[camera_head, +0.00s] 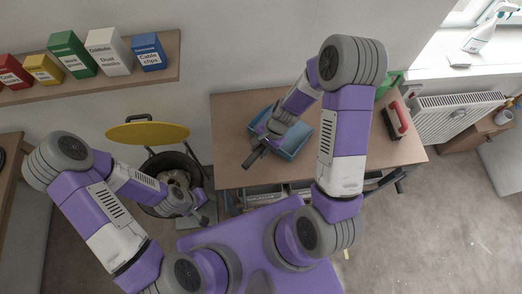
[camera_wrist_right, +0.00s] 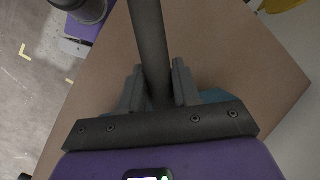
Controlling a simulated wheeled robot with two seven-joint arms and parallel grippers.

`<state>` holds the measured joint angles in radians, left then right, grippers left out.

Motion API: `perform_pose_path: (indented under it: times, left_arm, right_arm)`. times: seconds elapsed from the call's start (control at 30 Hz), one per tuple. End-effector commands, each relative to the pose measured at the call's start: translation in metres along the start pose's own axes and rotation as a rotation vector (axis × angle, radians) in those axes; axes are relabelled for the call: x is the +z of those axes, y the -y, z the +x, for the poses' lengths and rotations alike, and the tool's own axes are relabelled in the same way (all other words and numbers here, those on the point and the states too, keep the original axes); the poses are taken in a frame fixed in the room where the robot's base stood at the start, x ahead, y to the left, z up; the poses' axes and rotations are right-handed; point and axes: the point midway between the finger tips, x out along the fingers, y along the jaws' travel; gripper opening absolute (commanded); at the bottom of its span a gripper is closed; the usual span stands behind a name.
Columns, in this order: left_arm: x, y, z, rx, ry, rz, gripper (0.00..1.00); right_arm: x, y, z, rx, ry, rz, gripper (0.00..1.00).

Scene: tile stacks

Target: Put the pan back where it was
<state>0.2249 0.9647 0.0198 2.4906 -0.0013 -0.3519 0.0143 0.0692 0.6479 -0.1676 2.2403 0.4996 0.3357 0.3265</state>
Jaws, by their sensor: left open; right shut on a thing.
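A blue, shallow, tray-like pan (camera_head: 293,147) is at the table's left part in the head view. My right gripper (camera_head: 266,142) is over it, shut on a dark grey bar-like handle (camera_wrist_right: 149,35) that fills the space between the fingers in the right wrist view. A bit of blue (camera_wrist_right: 214,95) shows beside the fingers there. The join between handle and blue pan is hidden by the gripper, and I cannot tell whether the pan touches the table. My left gripper (camera_head: 201,212) is open, low by the front of the bin.
The wooden table (camera_head: 235,112) bears a red tool (camera_head: 395,120) and something green (camera_head: 388,86) at its right. A dark bin with a raised yellow lid (camera_head: 148,133) stands left of the table. A wall shelf (camera_head: 110,80) holds several boxes. A radiator (camera_head: 455,115) is at right.

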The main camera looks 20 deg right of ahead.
Motion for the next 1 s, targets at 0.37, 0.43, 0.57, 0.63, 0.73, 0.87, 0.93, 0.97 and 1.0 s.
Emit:
perform_pose_path:
  times: [0.37,0.43,0.57,0.63,0.73,0.87,0.93,0.97,1.0]
  left_arm:
    - [0.000,0.001,0.003,0.000,0.000,0.000,0.43]
    - [0.000,0.002,0.004,0.000,0.000,0.000,0.43]
    - [0.000,0.002,0.004,0.000,0.000,0.000,0.43]
    - [0.000,0.002,0.004,0.000,0.000,0.000,0.43]
    - [0.000,0.002,0.004,0.000,0.000,0.000,0.43]
    - [0.000,0.002,0.004,0.000,0.000,0.000,0.43]
    - [0.000,0.001,0.003,0.000,0.000,0.000,0.43]
    - [0.000,0.001,0.002,0.000,0.000,0.000,0.43]
    - [0.000,0.001,0.002,0.000,0.000,0.000,0.43]
  right_arm:
    - [-0.007,-0.004,0.019,-0.001,0.000,-0.001,0.00]
    - [-0.008,-0.004,0.021,-0.001,0.000,-0.001,0.00]
    - [-0.008,-0.004,0.021,0.000,0.001,0.000,0.47]
    - [-0.008,-0.004,0.021,0.000,0.001,0.000,0.57]
    - [-0.008,-0.004,0.021,0.000,0.001,0.000,0.57]
    - [-0.008,-0.004,0.021,0.000,0.001,0.000,0.57]
    - [-0.007,-0.004,0.020,0.000,0.001,0.000,0.57]
    - [-0.007,-0.004,0.019,0.000,0.001,0.000,0.57]
    - [-0.007,-0.004,0.016,-0.001,-0.001,-0.001,0.57]
